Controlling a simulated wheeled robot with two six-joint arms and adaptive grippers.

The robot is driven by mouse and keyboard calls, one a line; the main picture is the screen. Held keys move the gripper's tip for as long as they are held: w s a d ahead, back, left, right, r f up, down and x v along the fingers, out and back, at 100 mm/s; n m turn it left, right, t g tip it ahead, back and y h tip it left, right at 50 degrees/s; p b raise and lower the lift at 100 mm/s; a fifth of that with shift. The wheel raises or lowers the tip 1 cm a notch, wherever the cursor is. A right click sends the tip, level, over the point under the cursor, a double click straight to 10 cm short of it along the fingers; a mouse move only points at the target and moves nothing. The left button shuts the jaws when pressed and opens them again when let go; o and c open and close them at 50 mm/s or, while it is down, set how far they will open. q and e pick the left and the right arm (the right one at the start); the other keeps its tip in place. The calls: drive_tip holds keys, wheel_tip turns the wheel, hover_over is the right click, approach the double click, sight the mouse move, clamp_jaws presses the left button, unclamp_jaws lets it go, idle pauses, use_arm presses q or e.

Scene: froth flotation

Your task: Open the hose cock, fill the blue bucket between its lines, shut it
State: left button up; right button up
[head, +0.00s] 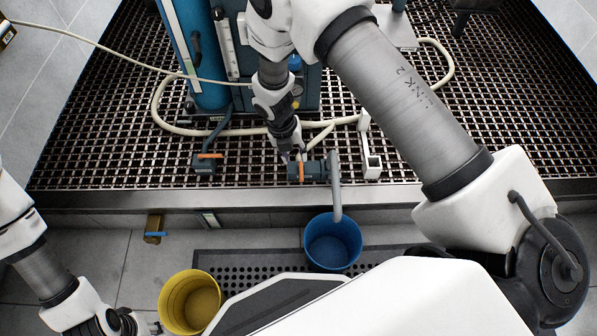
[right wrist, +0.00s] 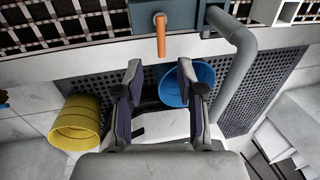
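The hose cock (head: 312,171) is a grey-blue body at the grating's front edge with an orange handle (right wrist: 161,36). Its grey spout pipe (head: 336,188) bends down over the blue bucket (head: 333,243), which stands upright on the floor. No stream shows below the spout. The bucket's lines and any water level cannot be made out. My right gripper (head: 291,156) is just behind the cock in the head view. In the right wrist view its fingers (right wrist: 160,70) are apart and empty, with the orange handle beyond the tips. My left gripper (head: 150,326) is partly cut off at the bottom, beside the yellow bucket.
A yellow bucket (head: 190,303) stands left of the blue one. Another orange-handled valve (head: 208,160) sits further left on the grating. A cream hose (head: 160,118) loops across the grating (head: 100,130). A black perforated mat (head: 240,268) lies under the blue bucket.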

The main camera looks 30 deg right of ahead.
sight(301, 172)
drive_tip(key=f+b, duration=0.1)
drive_tip(key=f, duration=0.1)
drive_tip(key=d+f+b, duration=0.1)
drive_tip(key=f, duration=0.2)
drive_tip(key=f+b, duration=0.2)
drive_tip(key=shift+s+d+f, duration=0.15)
drive_tip(key=shift+s, duration=0.25)
clamp_jaws()
